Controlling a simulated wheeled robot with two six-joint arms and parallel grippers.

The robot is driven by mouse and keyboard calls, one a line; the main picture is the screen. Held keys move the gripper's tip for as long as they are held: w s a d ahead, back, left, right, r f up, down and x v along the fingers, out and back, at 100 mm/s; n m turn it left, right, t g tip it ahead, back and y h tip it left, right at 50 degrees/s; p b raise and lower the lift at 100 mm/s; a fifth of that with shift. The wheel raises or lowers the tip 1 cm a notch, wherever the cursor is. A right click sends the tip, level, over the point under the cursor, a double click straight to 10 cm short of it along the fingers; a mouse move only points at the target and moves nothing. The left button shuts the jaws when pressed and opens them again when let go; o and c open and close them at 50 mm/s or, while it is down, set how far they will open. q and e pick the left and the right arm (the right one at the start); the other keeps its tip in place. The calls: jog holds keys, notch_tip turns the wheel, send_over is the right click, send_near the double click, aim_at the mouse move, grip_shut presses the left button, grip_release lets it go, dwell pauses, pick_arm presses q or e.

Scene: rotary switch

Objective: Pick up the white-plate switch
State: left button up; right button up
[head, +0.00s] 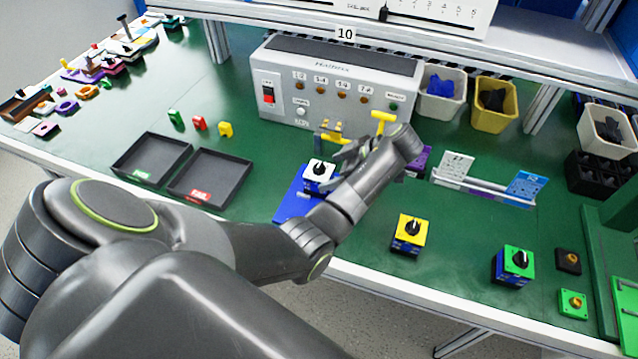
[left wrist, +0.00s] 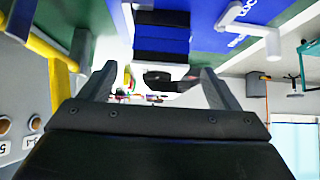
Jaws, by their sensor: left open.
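The white-plate switch (head: 320,174) stands upright on a blue mat (head: 291,208). It has a blue body, a white top plate and a black knob. My left gripper (head: 346,156) is just right of and behind it in the head view, jaws open, apart from it as far as I can tell. My forearm hides part of the mat. In the left wrist view, the open fingers (left wrist: 157,78) have a dark shape between them; I cannot tell what it is. My right gripper is not in view.
A grey console (head: 335,85) with a yellow T-handle (head: 383,119) stands close behind my gripper. Two black trays (head: 210,180) lie to the left. A yellow-plate switch (head: 409,235) and a green-plate switch (head: 514,266) stand to the right, with clear table between them.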

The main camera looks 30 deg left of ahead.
aim_at(326, 172)
pick_arm(q)
jog(key=shift+b+x, duration=0.5)
jog(key=shift+x, duration=0.45)
jog(key=x, duration=0.3)
jog(key=shift+a, duration=0.15)
jog(key=shift+a+f, duration=0.3)
jog(key=shift+f, duration=0.1)
jog(key=c, duration=1.1)
jog(key=shift+c, duration=0.3)
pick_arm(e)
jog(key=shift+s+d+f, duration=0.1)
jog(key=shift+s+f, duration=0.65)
pick_arm(q)
jog(key=shift+r, duration=0.2)
